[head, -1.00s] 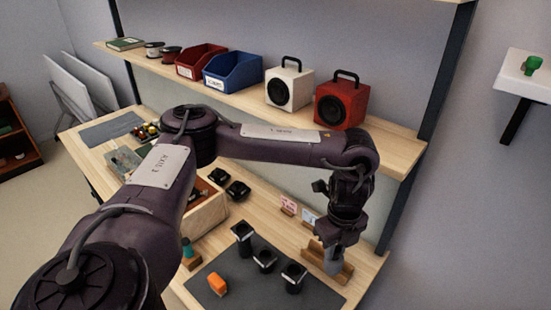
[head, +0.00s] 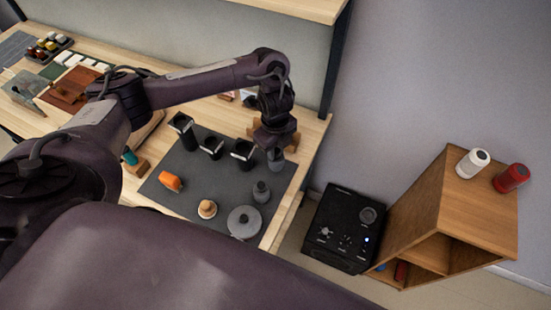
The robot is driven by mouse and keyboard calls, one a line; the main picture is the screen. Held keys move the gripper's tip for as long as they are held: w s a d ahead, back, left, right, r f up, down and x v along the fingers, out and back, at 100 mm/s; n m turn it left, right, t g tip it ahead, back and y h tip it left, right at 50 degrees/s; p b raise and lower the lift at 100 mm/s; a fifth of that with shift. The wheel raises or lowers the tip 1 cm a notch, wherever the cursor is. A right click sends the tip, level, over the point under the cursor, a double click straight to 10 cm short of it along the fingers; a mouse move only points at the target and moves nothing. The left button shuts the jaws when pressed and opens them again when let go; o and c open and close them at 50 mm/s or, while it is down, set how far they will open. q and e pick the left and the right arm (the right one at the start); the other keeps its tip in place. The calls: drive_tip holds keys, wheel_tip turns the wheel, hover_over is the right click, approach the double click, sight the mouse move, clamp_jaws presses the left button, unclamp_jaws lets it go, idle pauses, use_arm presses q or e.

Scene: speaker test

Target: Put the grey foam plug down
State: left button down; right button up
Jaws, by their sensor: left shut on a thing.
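My left gripper (head: 275,149) is shut on the grey foam plug (head: 277,160), at the right side of the dark grey mat (head: 205,170). The plug hangs below the fingers; its upper part is hidden by them. I cannot tell whether its lower end touches the mat. My right gripper is not in view.
Several black holders (head: 183,130) stand along the mat's back. An orange piece (head: 170,181), a tan round piece (head: 207,209), a small grey knobbed piece (head: 261,192) and a grey disc (head: 244,222) stand in front. A wooden stand (head: 262,131) is behind the gripper.

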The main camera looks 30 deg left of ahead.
sight(276, 157)
use_arm(q)
wheel_tip(276, 157, down, 4)
drive_tip(key=shift+f+b, duration=0.1)
drive_tip(key=shift+b, duration=0.5)
drive_tip(key=c, duration=1.7)
unclamp_jaws()
drive_tip(key=o, duration=0.4)
drive_tip(key=shift+o, duration=0.2)
wheel_tip(276, 157, up, 12)
drive_tip(key=p, duration=0.4)
